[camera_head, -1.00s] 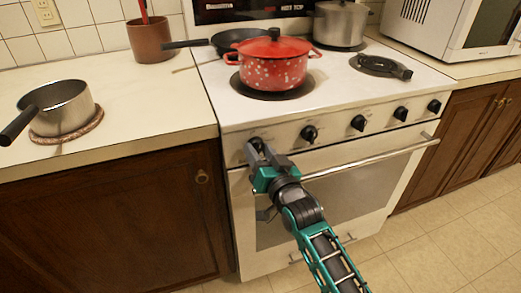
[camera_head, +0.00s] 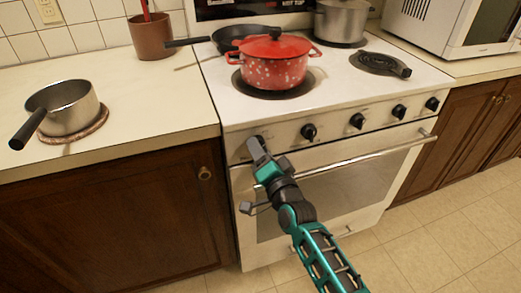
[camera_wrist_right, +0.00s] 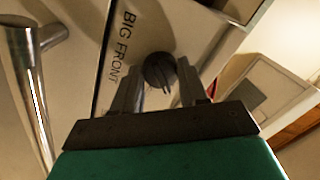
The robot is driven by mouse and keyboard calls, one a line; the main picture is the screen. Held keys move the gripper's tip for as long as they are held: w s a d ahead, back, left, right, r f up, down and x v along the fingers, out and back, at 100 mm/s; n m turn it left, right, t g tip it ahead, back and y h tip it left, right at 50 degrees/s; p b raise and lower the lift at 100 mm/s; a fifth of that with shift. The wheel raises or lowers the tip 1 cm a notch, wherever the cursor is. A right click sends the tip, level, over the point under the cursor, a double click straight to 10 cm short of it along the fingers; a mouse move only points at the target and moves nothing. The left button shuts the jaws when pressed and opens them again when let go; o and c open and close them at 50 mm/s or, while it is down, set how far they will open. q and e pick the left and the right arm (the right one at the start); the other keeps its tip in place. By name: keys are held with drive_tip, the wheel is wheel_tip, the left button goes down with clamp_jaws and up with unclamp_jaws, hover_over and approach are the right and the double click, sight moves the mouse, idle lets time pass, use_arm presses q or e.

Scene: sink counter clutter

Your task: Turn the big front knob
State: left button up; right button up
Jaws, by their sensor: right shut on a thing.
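The big front knob (camera_wrist_right: 158,68) is the dark round knob beside the printed words "BIG FRONT" in the right wrist view. It is the leftmost knob on the stove's front panel. My right gripper (camera_head: 256,144) is at this knob and hides most of it in the head view. In the right wrist view its two fingers stand on either side of the knob, shut on it. How far the knob is turned is hard to tell. My left gripper is not in view.
Several other black knobs line the panel to the right, such as one at its middle (camera_head: 357,121). The oven door handle (camera_head: 350,160) runs just below. A red pot (camera_head: 275,68) sits on the front left burner. A saucepan (camera_head: 68,108) stands on the left counter.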

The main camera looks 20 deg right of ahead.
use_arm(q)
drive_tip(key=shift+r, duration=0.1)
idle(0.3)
use_arm(e)
drive_tip(key=o, duration=1.1)
drive_tip(key=shift+c, duration=0.2)
use_arm(q)
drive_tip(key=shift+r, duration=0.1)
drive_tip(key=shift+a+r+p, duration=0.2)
drive_tip(key=shift+p, duration=0.35)
use_arm(e)
drive_tip(key=s+d, duration=0.1)
drive_tip(key=s, duration=1.1)
drive_tip(key=shift+s+f, duration=0.35)
drive_tip(key=shift+s, duration=0.05)
use_arm(q)
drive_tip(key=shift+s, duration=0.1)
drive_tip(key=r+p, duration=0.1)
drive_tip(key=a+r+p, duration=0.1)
drive_tip(key=p, duration=0.1)
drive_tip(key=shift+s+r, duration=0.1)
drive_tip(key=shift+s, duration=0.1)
use_arm(e)
drive_tip(key=s+f+n+g, duration=0.7)
drive_tip(key=s+f+n, duration=0.2)
drive_tip(key=s+n, duration=0.2)
drive_tip(key=shift+d+f+n+g+y, duration=0.3)
drive_tip(key=shift+d+f+n+y, duration=0.1)
drive_tip(key=shift+n, duration=0.3)
